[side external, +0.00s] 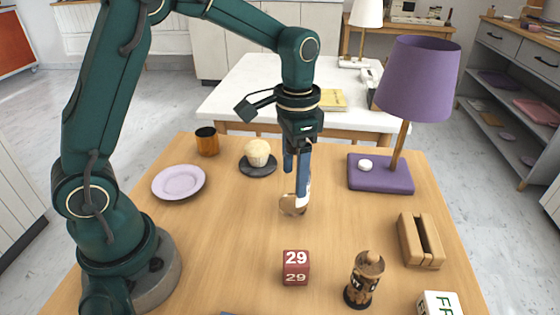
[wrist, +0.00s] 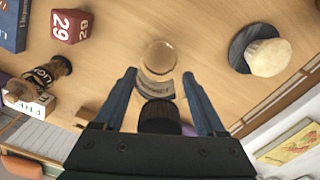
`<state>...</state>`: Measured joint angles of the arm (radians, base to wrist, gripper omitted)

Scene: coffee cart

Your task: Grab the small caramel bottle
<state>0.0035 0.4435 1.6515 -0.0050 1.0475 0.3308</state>
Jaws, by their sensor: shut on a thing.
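The small caramel bottle (wrist: 154,88) is in the middle of the wrist view, with a dark ribbed cap, a pale label and clear, tan-tinted glass. My gripper (wrist: 159,76) is shut on it, one blue finger at each side. In the side external view, my gripper (side external: 301,190) points down over the middle of the wooden table (side external: 235,235). The rounded lower end of the bottle (side external: 291,206) shows below the fingers, and the rest is mostly hidden by them. I cannot tell whether the bottle touches the table.
Behind are a cupcake (side external: 257,153) on a dark plate and an orange cup (side external: 206,142). A pale plate (side external: 179,182) lies left. A purple lamp (side external: 418,80) and wooden holder (side external: 418,241) stand right. A red 29 cube (side external: 296,268) and wooden figure (side external: 364,279) are in front.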

